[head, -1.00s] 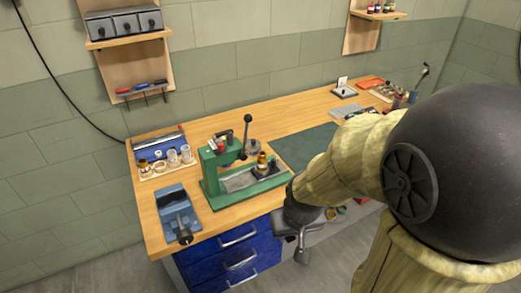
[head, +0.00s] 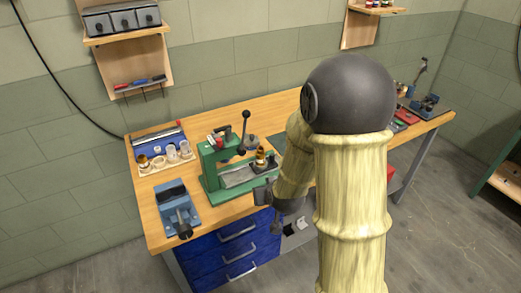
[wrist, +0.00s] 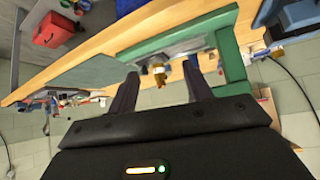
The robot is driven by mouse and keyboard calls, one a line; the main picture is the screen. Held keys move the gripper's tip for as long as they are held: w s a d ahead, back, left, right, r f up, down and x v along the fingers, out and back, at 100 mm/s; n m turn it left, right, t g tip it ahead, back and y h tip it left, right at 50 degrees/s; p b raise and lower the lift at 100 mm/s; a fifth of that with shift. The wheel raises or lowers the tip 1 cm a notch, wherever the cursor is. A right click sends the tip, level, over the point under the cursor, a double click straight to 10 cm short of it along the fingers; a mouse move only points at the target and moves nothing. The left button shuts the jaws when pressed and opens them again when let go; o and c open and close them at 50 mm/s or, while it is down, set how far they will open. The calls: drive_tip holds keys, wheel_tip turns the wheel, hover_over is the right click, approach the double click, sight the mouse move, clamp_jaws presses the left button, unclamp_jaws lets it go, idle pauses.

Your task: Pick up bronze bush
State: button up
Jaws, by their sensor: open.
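A small bronze-coloured bush (head: 260,155) stands upright at the right end of the green press (head: 214,180), on a dark block. It also shows in the wrist view (wrist: 158,68), beyond and between my fingers. Another brassy cylinder (head: 143,162) stands in the wooden tray at the left; I cannot tell its exact kind. My gripper (wrist: 160,88) is open, with nothing held between its fingers. In the head view my gripper (head: 264,194) is at the bench's front edge, in front of and below the bush, apart from it.
The press lever (head: 246,127) rises behind the bush. A blue vise (head: 177,208) sits at the front left of the bench. A wooden tray (head: 165,165) holds several small cylinders. Blue drawers (head: 226,250) are below the benchtop. My arm hides much of the bench's right part.

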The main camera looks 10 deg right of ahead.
drive_tip(key=w+f+m+t+h+p, duration=0.1)
drive_tip(key=w+t, duration=0.6)
drive_tip(key=shift+w+d+f+t+h, duration=0.25)
drive_tip(key=shift+d+t+h, duration=0.05)
drive_tip(key=shift+d+h, duration=0.1)
drive_tip(key=shift+s, duration=0.1)
